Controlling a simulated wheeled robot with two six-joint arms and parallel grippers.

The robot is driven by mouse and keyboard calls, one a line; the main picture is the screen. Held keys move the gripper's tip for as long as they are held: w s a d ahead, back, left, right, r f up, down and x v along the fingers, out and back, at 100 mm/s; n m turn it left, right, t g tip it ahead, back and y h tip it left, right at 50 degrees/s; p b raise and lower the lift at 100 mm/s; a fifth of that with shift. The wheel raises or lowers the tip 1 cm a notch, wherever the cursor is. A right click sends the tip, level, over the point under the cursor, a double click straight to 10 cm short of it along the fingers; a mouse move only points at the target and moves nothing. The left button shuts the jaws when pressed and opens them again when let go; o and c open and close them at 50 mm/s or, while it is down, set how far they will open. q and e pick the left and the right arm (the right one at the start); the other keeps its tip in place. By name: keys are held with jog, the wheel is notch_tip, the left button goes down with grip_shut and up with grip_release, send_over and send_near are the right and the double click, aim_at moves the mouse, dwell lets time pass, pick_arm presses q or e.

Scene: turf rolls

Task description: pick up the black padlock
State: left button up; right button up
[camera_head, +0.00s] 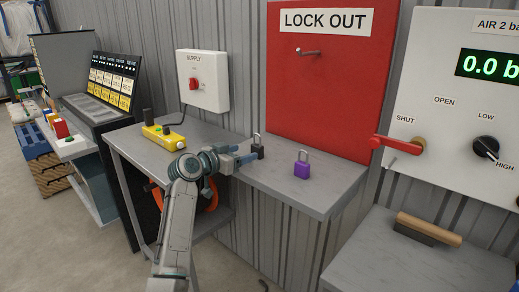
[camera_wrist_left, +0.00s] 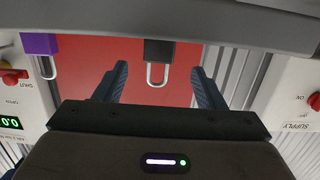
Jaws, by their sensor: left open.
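The black padlock (camera_head: 257,147) stands upright on the grey shelf (camera_head: 275,182) below the red board, shackle up. My left gripper (camera_head: 247,155) is open in front of it, its fingertips close to the padlock's body. In the left wrist view, which is upside down, the black padlock (camera_wrist_left: 159,51) lines up between the two open fingers (camera_wrist_left: 159,68), with a gap on each side. I cannot tell whether the fingertips reach past its body. My right gripper is not in view.
A purple padlock (camera_head: 302,165) stands on the same shelf, to the right. The red lock out board (camera_head: 330,85) rises behind, with a hook. A red valve handle (camera_head: 392,143) juts out at right. A yellow control box (camera_head: 163,137) lies on the bench at left.

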aim_at(255, 148)
pick_arm(q)
jog(key=x, duration=0.2)
jog(key=shift+w+d+f, duration=0.1)
jog(key=shift+w+d, duration=0.1)
jog(key=shift+d, duration=0.05)
jog(key=p+x, duration=0.1)
jog(key=x, duration=0.3)
jog(key=shift+w+d, duration=0.35)
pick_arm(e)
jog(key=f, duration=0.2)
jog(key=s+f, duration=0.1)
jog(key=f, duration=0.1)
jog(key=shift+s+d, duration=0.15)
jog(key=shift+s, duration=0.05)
pick_arm(q)
jog(key=shift+c, duration=0.4)
grip_shut()
